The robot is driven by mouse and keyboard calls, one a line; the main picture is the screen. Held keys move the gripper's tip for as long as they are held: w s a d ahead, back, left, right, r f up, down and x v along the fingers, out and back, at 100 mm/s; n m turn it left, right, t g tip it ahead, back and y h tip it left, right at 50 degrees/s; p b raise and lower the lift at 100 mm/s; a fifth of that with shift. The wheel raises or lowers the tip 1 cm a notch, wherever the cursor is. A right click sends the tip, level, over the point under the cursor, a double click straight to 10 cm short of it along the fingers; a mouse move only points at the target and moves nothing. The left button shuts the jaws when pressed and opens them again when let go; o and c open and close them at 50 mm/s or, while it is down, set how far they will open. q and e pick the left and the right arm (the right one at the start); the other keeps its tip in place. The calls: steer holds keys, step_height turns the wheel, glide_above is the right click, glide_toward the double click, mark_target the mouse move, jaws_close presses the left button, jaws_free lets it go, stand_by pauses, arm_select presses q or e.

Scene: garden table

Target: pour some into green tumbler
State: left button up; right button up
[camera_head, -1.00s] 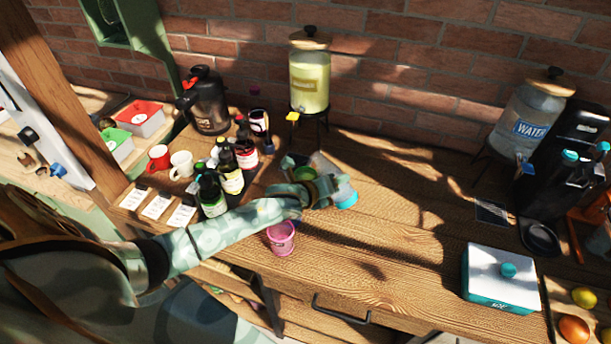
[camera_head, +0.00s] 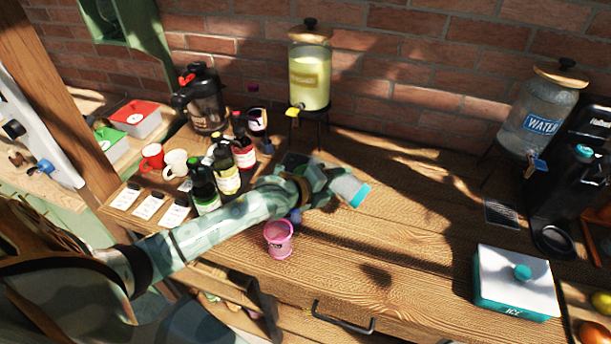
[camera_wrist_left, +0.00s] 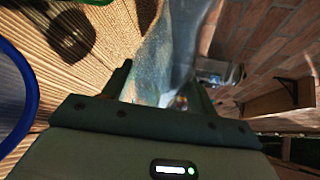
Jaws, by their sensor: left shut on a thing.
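My left gripper (camera_head: 324,181) is shut on a clear, pale vessel with a teal end (camera_head: 350,190), held tilted above the table right of the bottles. The held vessel also fills the middle of the left wrist view (camera_wrist_left: 165,55), between the fingers. I cannot make out its contents, and no stream shows. The green tumbler is not clearly visible in the head view; my left arm covers that area. A small green edge (camera_wrist_left: 98,2) at the top of the left wrist view may be its rim. My right gripper is not in view.
A pink cup (camera_head: 278,239) stands in front of my left forearm. A blue rim (camera_wrist_left: 18,95) is close at the left of the wrist view. Several bottles (camera_head: 226,170) stand left of the gripper. A yellow drink dispenser (camera_head: 310,82) stands behind. The table's middle right is clear.

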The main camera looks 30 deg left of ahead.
arm_select(q)
steer(key=shift+w+a+r+n+h+b, duration=0.1)
steer(key=shift+a+r+n+h+b, duration=0.2)
steer(key=shift+r+n, duration=0.15)
steer(key=shift+a+r+n+h+b, duration=0.15)
steer(key=shift+r+n+h+b, duration=0.2)
steer(key=shift+r, duration=0.1)
steer(key=shift+d, duration=0.15)
stand_by(0.4)
steer(key=shift+d+r+t, duration=0.15)
steer(key=shift+d+t, duration=0.1)
steer(key=shift+t, duration=0.05)
steer(key=shift+s+d, duration=0.2)
steer(key=shift+d, duration=0.05)
steer(key=shift+d, duration=0.1)
steer(key=shift+d+r, duration=0.1)
steer(key=shift+d+r+n, duration=0.1)
steer(key=shift+d+n, duration=0.05)
steer(key=shift+n, duration=0.15)
